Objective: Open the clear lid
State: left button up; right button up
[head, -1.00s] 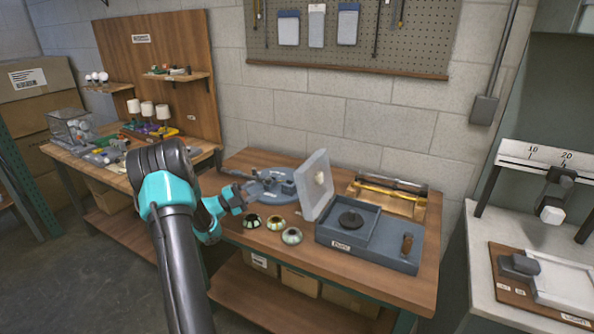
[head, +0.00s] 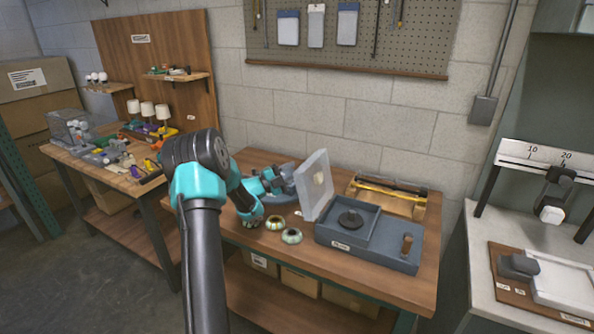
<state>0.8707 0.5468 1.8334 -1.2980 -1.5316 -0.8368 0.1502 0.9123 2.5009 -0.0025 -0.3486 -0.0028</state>
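The clear lid (head: 313,188) stands raised, nearly upright, at the left side of the grey box (head: 378,258) on the middle bench. The box's inside is uncovered and shows a dark round part (head: 351,218). My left gripper (head: 274,180) is left of the lid, over the round blue-grey base at the back of the bench. It appears apart from the lid, though they are close in the picture. Its fingers are small and blend with the dark parts behind, so their opening is unclear. My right gripper is not in view.
Round coloured pieces (head: 292,236) lie in front of the lid. A wooden tray with a rod (head: 388,190) lies behind the box. A side bench with lamp parts (head: 125,150) is left; a white bench with a scale (head: 545,156) is right.

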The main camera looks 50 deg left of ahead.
pick_arm(q)
jog(key=shift+x, duration=1.05)
grip_shut()
